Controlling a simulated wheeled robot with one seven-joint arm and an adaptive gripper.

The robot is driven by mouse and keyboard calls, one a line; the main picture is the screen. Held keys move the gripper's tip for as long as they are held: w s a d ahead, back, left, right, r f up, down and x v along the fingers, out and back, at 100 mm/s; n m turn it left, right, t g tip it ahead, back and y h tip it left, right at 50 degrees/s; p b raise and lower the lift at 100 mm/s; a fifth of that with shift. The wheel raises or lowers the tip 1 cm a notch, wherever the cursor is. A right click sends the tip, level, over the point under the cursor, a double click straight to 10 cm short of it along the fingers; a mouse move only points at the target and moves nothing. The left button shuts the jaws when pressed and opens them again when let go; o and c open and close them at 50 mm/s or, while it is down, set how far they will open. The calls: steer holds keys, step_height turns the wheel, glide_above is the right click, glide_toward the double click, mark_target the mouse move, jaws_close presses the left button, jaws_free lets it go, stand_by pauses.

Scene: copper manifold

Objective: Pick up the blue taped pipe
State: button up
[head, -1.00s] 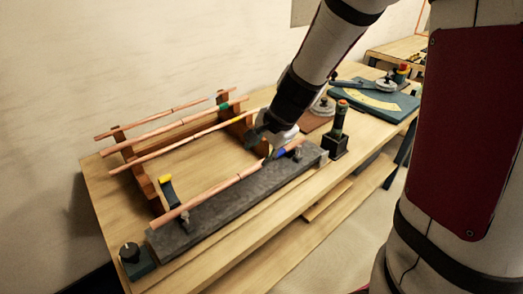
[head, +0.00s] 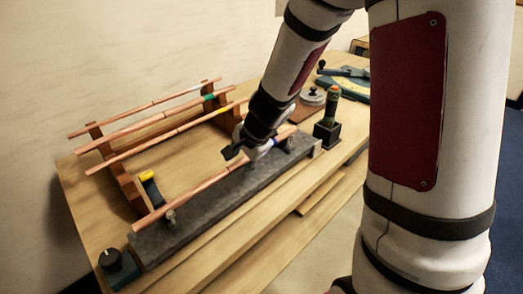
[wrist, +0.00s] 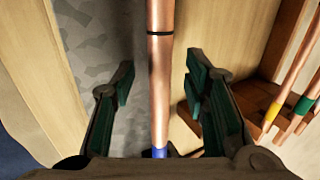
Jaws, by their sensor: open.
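The blue taped pipe is a long copper pipe (head: 190,189) lying lengthwise above a grey slab (head: 225,195), held on small supports. Its blue tape (head: 276,142) is toward the far end. In the wrist view the pipe (wrist: 160,85) runs between my fingers, with a thin black band higher up and the blue tape (wrist: 156,153) low near the palm. My gripper (wrist: 160,72) is open, one finger on each side of the pipe, with visible gaps. In the head view my gripper (head: 243,150) is at the pipe just left of the blue tape; exact height is unclear.
A wooden rack (head: 130,185) behind holds three more pipes, one with green tape (head: 208,98). A yellow-topped clamp (head: 150,188) and a black knob (head: 112,260) are near the left end. A dark upright holder (head: 327,125) stands beyond the slab's far end.

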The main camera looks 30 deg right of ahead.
jaws_close()
steer(key=shift+r, duration=0.15)
